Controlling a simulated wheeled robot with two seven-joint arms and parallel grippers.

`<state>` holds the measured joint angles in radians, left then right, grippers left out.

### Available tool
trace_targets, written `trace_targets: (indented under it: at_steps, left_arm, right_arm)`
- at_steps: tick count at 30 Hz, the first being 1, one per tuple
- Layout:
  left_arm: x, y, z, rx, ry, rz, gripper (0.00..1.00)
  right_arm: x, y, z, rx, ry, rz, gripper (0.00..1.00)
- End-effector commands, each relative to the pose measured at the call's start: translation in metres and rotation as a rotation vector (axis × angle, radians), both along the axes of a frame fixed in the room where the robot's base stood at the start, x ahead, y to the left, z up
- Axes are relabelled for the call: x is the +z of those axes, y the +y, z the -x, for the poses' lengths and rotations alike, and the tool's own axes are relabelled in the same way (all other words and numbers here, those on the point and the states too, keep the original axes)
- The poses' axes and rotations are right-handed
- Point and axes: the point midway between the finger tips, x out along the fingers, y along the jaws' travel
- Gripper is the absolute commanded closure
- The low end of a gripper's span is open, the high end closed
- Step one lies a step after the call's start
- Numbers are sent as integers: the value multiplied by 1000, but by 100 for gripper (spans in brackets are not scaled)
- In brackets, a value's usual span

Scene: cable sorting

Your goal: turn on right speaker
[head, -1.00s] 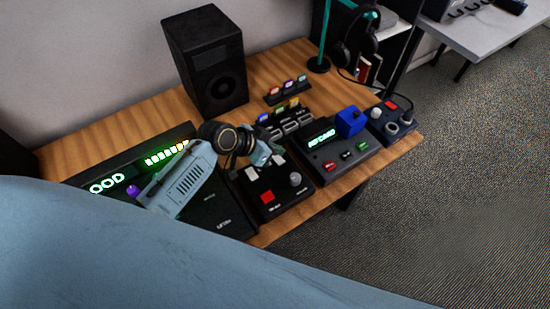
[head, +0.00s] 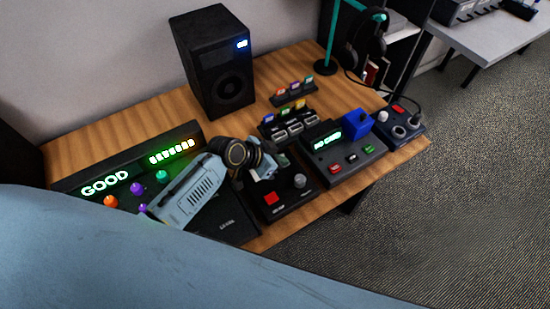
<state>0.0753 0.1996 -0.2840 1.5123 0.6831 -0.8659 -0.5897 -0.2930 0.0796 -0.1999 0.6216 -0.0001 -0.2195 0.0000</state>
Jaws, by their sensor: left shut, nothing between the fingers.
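The black speaker (head: 207,58) stands upright at the back of the wooden table, and a small blue light glows near the top right of its front. My left gripper (head: 267,171) is shut and empty. It is over the black control box (head: 270,208) with a red button and a grey knob, well in front of the speaker and apart from it. The gripper hides the back part of that box. My right gripper is not in view.
A console (head: 65,186) with a lit GOOD display and coloured knobs is at left. A box (head: 343,159) reading NO CARD and a blue joystick box (head: 399,127) are at right. Card racks (head: 290,126) stand behind. Bare table (head: 150,113) lies left of the speaker.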

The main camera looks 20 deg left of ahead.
Motion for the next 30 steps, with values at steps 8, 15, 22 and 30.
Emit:
trace_targets:
  at_steps: [8,15,22,30]
  left_arm:
    - [-1,3,-2,-1,3,-3,100]
    - [3,12,-9,0,2,-3,100]
    - [3,12,-9,0,2,-2,100]
    - [12,11,-9,0,2,-1,100]
  right_arm:
    - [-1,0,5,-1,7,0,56]
    - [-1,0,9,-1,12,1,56]
    - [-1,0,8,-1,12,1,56]
    - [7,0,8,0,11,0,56]
